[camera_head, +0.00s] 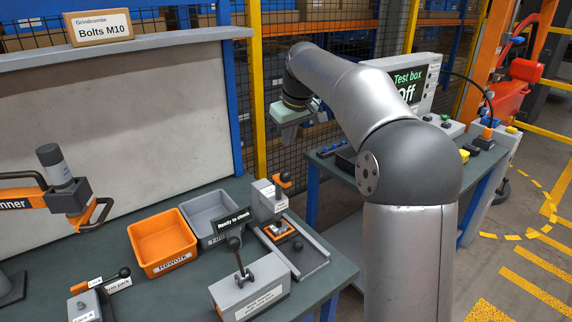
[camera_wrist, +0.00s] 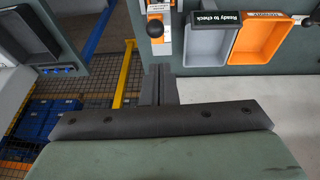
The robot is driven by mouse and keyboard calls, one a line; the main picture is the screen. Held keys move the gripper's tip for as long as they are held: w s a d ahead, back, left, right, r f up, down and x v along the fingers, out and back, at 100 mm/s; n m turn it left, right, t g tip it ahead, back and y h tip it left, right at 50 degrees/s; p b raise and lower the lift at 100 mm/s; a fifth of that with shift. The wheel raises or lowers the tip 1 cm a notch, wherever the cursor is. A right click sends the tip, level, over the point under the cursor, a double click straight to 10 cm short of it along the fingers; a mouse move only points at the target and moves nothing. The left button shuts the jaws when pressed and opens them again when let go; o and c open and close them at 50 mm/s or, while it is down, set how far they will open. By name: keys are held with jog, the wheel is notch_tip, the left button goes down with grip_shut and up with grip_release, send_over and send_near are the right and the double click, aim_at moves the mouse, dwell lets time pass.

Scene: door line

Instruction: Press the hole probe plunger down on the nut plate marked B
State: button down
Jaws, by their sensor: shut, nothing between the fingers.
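A grey probe stand (camera_head: 266,203) with an orange-topped plunger (camera_head: 283,182) stands at the right end of the bench. Below it, an orange fixture (camera_head: 279,230) holds a small metallic plate, on a tray with a black ball knob. I cannot read a B on the plate. The stand's black ball knob also shows at the top of the wrist view (camera_wrist: 155,28). My gripper (camera_head: 291,133) is above and behind the stand, apart from it, near the mesh fence. In the wrist view its dark fingers (camera_wrist: 158,85) are together and empty.
An orange Rework bin (camera_head: 163,265) and a grey bin (camera_head: 190,207) sit left of the stand. A grey lever box (camera_head: 250,290) is in front, near a "Ready to check" sign (camera_head: 232,221). A Test box reading Off (camera_head: 410,85) is on the right bench.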

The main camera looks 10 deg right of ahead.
aim_at(286, 177)
jog(key=x, duration=0.3)
jog(key=p+x, duration=0.1)
jog(key=x, duration=0.6)
jog(key=shift+s+d+f+p, duration=0.1)
jog(key=shift+d+f+p, duration=0.2)
jog(key=shift+d+f, duration=0.1)
notch_tip(286, 177, down, 5)
jog(key=b, duration=0.3)
jog(key=shift+s, duration=0.1)
jog(key=shift+a+r, duration=0.1)
jog(key=shift+r, duration=0.25)
jog(key=a+v, duration=0.1)
jog(key=v, duration=1.2)
jog(key=shift+d+r+p, duration=0.2)
jog(key=shift+r+p, duration=0.2)
jog(key=shift+p, duration=0.05)
